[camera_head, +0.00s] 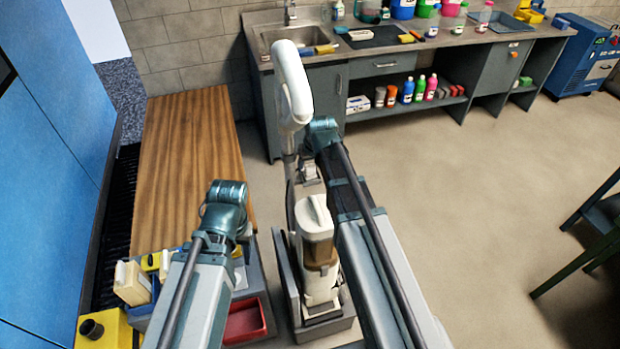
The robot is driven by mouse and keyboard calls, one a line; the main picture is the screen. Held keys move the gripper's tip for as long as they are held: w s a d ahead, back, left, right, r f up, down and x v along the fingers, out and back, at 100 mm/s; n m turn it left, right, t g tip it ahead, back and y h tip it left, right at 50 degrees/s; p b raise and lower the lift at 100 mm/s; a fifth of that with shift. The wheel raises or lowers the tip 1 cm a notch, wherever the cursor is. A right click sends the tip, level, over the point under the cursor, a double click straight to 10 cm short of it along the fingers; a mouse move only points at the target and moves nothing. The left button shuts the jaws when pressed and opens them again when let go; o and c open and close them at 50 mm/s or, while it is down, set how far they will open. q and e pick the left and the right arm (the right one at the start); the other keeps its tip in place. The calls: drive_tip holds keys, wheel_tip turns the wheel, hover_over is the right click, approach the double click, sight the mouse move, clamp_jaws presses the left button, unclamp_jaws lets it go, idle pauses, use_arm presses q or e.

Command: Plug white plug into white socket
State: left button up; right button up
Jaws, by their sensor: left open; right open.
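I cannot make out the white plug or the white socket in this view. My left gripper (239,272) points down over the crates at the lower left and is largely hidden by its own wrist. My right gripper (310,178) hangs below its wrist near the middle, just behind a tan and white upright machine (315,232). No plug shows in either gripper, though their fingertips are small and partly covered.
A wooden bench top (185,150) lies at left beside a blue cabinet (45,190). A red bin (244,322) and a yellow box (104,330) are at lower left. A sink counter (455,40) with bottles stands at the back. The floor (480,190) at right is clear up to a dark table.

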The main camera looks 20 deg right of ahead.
sight(310, 164)
drive_tip(key=shift+w+f, duration=0.15)
drive_tip(key=shift+f, duration=0.35)
use_arm(q)
drive_tip(key=shift+f, duration=0.35)
use_arm(e)
drive_tip(key=shift+r, duration=0.1)
clamp_jaws()
use_arm(q)
drive_tip(key=shift+r, duration=0.1)
use_arm(e)
drive_tip(key=shift+r, duration=0.1)
drive_tip(key=shift+r+p, duration=0.55)
drive_tip(key=shift+p, duration=0.1)
wheel_tip(310, 164, up, 3)
drive_tip(key=p, duration=0.3)
use_arm(q)
wheel_tip(310, 164, up, 5)
drive_tip(key=shift+f+p, duration=0.1)
drive_tip(key=shift+p, duration=0.25)
use_arm(e)
drive_tip(key=s+d, duration=0.9)
drive_tip(key=d, duration=0.4)
drive_tip(key=shift+s+r, duration=0.25)
drive_tip(key=shift+r, duration=0.1)
